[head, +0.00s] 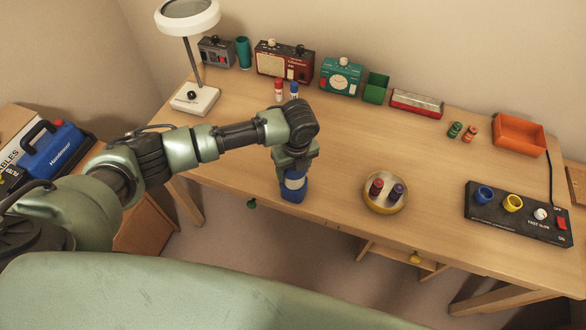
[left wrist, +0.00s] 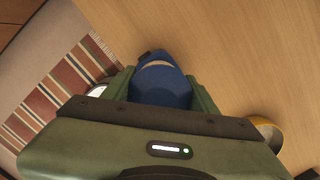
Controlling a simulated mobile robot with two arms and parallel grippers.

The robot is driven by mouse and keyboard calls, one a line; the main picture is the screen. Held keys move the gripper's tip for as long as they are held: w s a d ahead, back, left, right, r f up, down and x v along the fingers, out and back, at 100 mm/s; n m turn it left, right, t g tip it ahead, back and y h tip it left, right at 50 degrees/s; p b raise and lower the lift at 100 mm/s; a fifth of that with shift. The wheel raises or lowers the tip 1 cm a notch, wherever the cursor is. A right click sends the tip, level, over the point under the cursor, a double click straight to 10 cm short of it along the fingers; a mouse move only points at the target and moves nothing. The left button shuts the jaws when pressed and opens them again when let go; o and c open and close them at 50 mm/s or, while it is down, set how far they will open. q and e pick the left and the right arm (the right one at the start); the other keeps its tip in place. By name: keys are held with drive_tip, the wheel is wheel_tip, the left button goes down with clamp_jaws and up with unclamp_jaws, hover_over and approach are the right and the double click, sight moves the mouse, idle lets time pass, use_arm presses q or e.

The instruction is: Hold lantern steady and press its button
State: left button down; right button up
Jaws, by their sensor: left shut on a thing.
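A blue lantern with a pale band (head: 293,183) is at the desk's front edge, below my left gripper (head: 294,163). The gripper points down and is shut on the lantern's upper part. In the left wrist view the lantern's blue body (left wrist: 162,90) lies between the two green fingers, with a small dark part at its far end. I cannot make out a button on it. Whether its base touches the desk is not clear. My right gripper is not in view.
A round tray (head: 385,208) holding two small cylinders stands right of the lantern on the wooden desk (head: 340,150). A black test panel (head: 517,222) is farther right. A lamp (head: 194,98), radios and boxes line the back. The desk's middle is clear.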

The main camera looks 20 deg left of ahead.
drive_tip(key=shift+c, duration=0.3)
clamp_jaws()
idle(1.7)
